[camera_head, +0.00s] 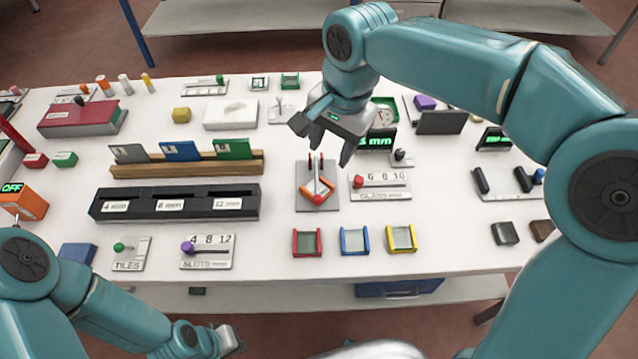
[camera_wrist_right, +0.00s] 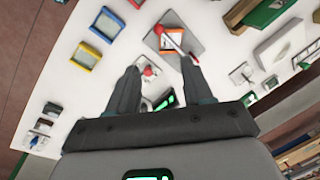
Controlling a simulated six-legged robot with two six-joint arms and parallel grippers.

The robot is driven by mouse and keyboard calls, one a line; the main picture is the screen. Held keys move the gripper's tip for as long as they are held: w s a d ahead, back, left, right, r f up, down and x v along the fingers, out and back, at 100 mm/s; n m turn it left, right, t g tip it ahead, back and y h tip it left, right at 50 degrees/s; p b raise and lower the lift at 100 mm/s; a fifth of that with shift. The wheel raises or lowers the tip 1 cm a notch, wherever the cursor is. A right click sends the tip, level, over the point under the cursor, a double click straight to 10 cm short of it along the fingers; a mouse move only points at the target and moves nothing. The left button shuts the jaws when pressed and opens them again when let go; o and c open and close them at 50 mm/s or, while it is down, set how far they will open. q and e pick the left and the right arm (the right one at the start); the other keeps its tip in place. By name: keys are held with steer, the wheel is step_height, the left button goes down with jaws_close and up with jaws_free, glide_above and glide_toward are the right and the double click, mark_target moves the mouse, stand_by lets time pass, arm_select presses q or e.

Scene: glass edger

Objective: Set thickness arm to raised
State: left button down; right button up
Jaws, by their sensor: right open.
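No part carries a readable "thickness arm" label. A dial gauge (camera_head: 385,115) stands behind a green "mm" display (camera_head: 378,141), partly hidden by my gripper. A small black-knobbed lever (camera_head: 399,155) is beside the display. My right gripper (camera_head: 331,147) is open and empty above the table, behind the grey plate in the head view. My left gripper (camera_head: 228,341) is low at the bottom edge, its jaws unclear.
The GLASS slider (camera_head: 381,190) with a red knob is right of the plate. Red (camera_head: 294,243), blue (camera_head: 343,241) and yellow (camera_head: 389,239) frames stand in front. A wooden rack (camera_head: 190,168) and a black slotted block (camera_head: 180,191) lie left.

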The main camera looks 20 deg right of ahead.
mark_target(317, 197)
steer(key=f, duration=0.5)
steer(key=w+a+f, duration=0.1)
steer(key=f, duration=0.4)
steer(key=a+f, duration=0.1)
steer(key=f, duration=0.4)
steer(key=shift+w+f, duration=0.15)
steer(key=shift+f, duration=0.05)
steer(key=shift+a+f, duration=0.1)
steer(key=shift+f, duration=0.1)
jaws_close()
